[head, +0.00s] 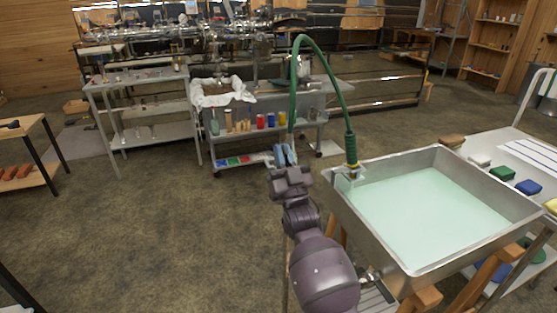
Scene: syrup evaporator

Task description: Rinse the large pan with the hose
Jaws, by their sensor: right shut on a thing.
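The large pan (372,236) is a wide, shallow metal tray at the right, raised on wooden legs. Pale green liquid (430,208) covers its floor. The green hose (318,46) arches high above the pan's left corner. My left gripper is not in view.
A white table (532,152) with coloured blocks stands right of the pan. A grey cart (262,100) with bottles and a white cloth stands behind my gripper. A metal shelf table (150,105) is at left. Open floor (190,230) lies left of my arm.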

